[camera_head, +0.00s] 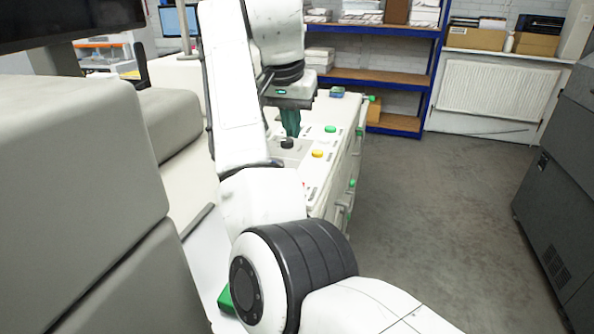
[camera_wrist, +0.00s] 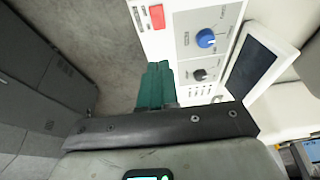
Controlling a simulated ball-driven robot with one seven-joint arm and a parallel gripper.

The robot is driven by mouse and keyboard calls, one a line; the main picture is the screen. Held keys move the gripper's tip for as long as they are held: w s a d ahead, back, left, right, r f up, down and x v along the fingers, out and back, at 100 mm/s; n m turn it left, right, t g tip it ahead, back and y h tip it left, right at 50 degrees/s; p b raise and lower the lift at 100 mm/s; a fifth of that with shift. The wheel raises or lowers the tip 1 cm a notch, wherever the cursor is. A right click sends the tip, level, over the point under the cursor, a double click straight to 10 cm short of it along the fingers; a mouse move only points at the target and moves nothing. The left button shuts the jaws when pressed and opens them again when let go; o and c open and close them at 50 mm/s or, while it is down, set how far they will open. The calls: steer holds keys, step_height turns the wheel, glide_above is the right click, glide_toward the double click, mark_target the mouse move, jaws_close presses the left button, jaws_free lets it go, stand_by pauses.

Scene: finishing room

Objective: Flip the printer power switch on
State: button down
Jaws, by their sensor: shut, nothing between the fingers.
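The printer (camera_head: 345,165) is a long cream-white machine with a control panel on top. My gripper (camera_head: 291,134) is above the panel, its green fingers shut and empty, pointing down close to a black knob (camera_head: 287,143). I cannot tell whether they touch it. In the wrist view the green fingers (camera_wrist: 158,68) are together beside the panel's edge. That view shows a red rectangular switch-like piece (camera_wrist: 157,17), a blue knob (camera_wrist: 205,38) and a black knob (camera_wrist: 200,74). Which control is the power switch is not readable, nor is its position.
A green button (camera_head: 330,128) and a yellow button (camera_head: 317,153) lie on the panel. A screen (camera_wrist: 254,67) lies beside the knobs. Grey floor (camera_head: 430,220) is free right of the printer, up to a dark cabinet (camera_head: 560,190). Blue shelving (camera_head: 385,75) stands behind.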

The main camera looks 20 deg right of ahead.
steer(key=p, duration=0.2)
glide_toward(299, 183)
steer(key=x, duration=0.5)
steer(key=shift+w+d+r, duration=0.1)
steer(key=shift+w+d, duration=0.05)
steer(key=shift+w, duration=0.05)
steer(key=shift+f, duration=0.9)
steer(key=shift+w+d+f+p, duration=0.1)
steer(key=shift+w+f+p, duration=0.05)
steer(key=shift+p, duration=0.25)
steer(key=shift+s+a+p, duration=0.5)
steer(key=shift+s+p, duration=0.1)
steer(key=shift+s, duration=0.1)
steer(key=shift+r, duration=0.25)
